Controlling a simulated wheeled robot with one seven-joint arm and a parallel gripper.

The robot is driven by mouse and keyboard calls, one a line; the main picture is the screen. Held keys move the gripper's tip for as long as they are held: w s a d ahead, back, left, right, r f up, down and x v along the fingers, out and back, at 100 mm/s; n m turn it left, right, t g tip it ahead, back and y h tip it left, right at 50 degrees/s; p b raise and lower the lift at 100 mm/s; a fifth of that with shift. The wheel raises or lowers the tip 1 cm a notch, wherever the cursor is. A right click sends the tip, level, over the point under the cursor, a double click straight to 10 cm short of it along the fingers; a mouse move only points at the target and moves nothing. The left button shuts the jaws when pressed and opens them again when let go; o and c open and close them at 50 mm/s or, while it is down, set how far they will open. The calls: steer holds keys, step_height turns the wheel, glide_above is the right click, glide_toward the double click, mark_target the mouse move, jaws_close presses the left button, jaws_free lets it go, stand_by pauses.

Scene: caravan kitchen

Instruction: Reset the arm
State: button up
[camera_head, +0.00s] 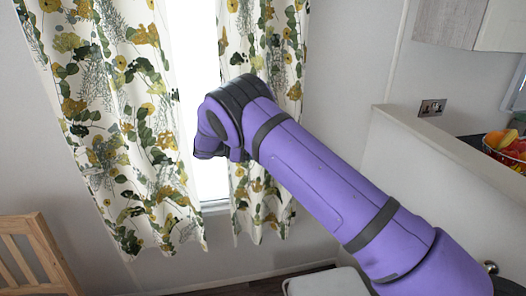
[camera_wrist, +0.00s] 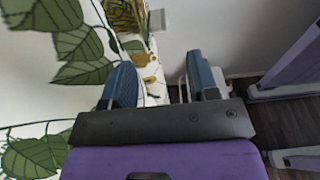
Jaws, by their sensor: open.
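My purple arm (camera_head: 310,170) reaches from the lower right up toward the window in the head view. Its far end bends away there, and the fingers are hidden. In the wrist view my gripper (camera_wrist: 163,88) shows two blue-grey fingers set well apart, open, with nothing held between them. The leaf-patterned curtain (camera_wrist: 75,50) is close by the left finger; I cannot tell whether they touch.
Patterned curtains (camera_head: 115,110) hang on both sides of a bright window (camera_head: 203,60). A wooden chair (camera_head: 35,255) stands at lower left. A counter (camera_head: 440,135) with a fruit basket (camera_head: 508,150) is at right. A pale seat or lid (camera_head: 327,284) sits at bottom centre.

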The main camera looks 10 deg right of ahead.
stand_by(0.3)
steer(key=s+d+r+m+y, duration=0.5)
steer(key=s+d+r, duration=0.3)
steer(key=s+r, duration=0.3)
steer(key=s+d+r+m+y, duration=0.45)
steer(key=s+d+r, duration=0.4)
steer(key=r, duration=0.45)
steer(key=s+r+m+t+y, duration=0.1)
steer(key=s+m+t+y, duration=0.1)
steer(key=s, duration=1.2)
steer(key=s+r+m+t+y, duration=0.1)
steer(key=s+m+t+y, duration=0.2)
steer(key=s, duration=1.2)
steer(key=m+y, duration=0.1)
steer(key=m, duration=0.2)
steer(key=shift+a+r, duration=0.2)
steer(key=shift+r, duration=0.2)
